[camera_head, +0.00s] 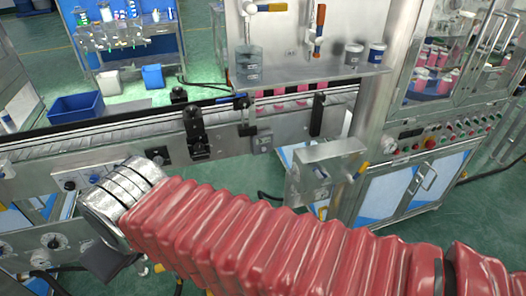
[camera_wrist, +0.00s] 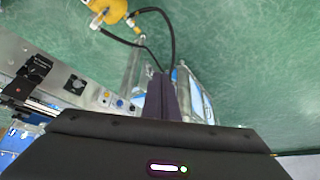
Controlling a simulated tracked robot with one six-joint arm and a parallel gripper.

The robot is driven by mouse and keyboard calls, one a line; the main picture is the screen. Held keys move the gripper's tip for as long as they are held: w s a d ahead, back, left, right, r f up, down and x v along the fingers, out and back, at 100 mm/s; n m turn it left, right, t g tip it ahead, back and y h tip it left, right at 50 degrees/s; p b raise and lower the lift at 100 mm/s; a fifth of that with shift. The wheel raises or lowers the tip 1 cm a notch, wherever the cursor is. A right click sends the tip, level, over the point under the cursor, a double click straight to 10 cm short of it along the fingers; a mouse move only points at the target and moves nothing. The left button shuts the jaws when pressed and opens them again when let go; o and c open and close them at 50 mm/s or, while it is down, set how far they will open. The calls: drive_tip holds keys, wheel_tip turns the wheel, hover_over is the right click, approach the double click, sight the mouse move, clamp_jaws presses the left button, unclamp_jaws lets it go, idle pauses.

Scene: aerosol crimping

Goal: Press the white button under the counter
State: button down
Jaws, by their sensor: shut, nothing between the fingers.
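My gripper (camera_wrist: 161,82) shows in the wrist view as two dark fingers pressed together, with nothing between them.
A conveyor (camera_head: 150,118) crosses the head view, with pink-and-white cans at its right. A grey box (camera_head: 325,160) juts out above my arm. In the wrist view a yellow object (camera_wrist: 108,10) with a black hose lies on the floor. Green floor is clear at right.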

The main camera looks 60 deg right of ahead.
drive_tip(key=w+d+f+m+t+h, duration=0.1)
drive_tip(key=w+d+f, duration=0.1)
drive_tip(key=w+d, duration=0.4)
drive_tip(key=w+d+f+m+t, duration=0.15)
drive_tip(key=w+d, duration=0.25)
drive_tip(key=w, duration=0.4)
drive_tip(key=w+d+f+m+h, duration=0.2)
drive_tip(key=w+d+f, duration=0.1)
drive_tip(key=d, duration=0.5)
drive_tip(key=w+d+f+m+h, duration=0.2)
drive_tip(key=d+f, duration=0.1)
drive_tip(key=d, duration=0.5)
drive_tip(key=m+g+h, duration=0.6)
drive_tip(key=g+h, duration=0.2)
drive_tip(key=h, duration=0.2)
approach(264, 149)
drive_tip(key=s+f, duration=0.3)
drive_tip(key=s, duration=0.6)
drive_tip(key=shift+w+a+r+n+t, duration=0.1)
drive_tip(key=shift+a+r+n+t, duration=0.15)
drive_tip(key=shift+a, duration=0.05)
drive_tip(key=shift+w+d, duration=0.1)
drive_tip(key=shift+w, duration=0.05)
drive_tip(key=w+d, duration=0.6)
